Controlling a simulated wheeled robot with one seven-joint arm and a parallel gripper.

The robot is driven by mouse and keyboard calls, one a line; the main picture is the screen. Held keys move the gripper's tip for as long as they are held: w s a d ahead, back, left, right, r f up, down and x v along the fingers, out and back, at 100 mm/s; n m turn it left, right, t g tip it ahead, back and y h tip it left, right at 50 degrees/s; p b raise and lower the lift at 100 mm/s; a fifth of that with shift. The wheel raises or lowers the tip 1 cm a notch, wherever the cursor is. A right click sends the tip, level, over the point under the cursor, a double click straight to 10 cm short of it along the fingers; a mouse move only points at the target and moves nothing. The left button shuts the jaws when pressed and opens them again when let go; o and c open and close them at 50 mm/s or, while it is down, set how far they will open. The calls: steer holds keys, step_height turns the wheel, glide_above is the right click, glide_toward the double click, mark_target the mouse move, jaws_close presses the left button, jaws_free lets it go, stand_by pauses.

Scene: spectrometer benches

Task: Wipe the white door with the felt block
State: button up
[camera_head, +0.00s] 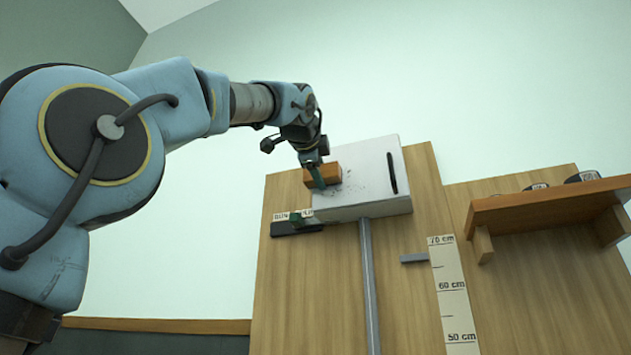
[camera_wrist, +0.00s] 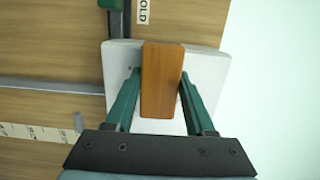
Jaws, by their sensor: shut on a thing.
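The white door (camera_head: 365,193) is the front of a white box on the wooden panel, with a black handle slot at its right and small dark marks on its face. My gripper (camera_head: 318,176) is shut on the felt block (camera_head: 331,171), an orange-brown block, at the door's upper left. In the wrist view the block (camera_wrist: 162,85) lies between the two green fingers of my gripper (camera_wrist: 160,77), with the white door (camera_wrist: 209,75) behind it. The block's far face is hidden, so I cannot tell whether it touches the door.
A black switch plate (camera_head: 297,229) with a green lever and small labels is at the door's lower left. A grey conduit (camera_head: 369,285) runs down below the box. A ruler strip (camera_head: 452,290) and a wooden shelf (camera_head: 545,207) with dark round items are to the right.

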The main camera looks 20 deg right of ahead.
mark_target(366, 172)
steer(key=shift+s+d, duration=3.75)
steer(key=shift+d, duration=0.25)
steer(key=v, duration=0.6)
steer(key=shift+w+a+b, duration=0.25)
steer(key=shift+a+b, duration=0.05)
steer(key=shift+b, duration=0.15)
steer(key=v, duration=0.3)
steer(key=shift+w+a, duration=0.1)
steer(key=shift+a, duration=0.05)
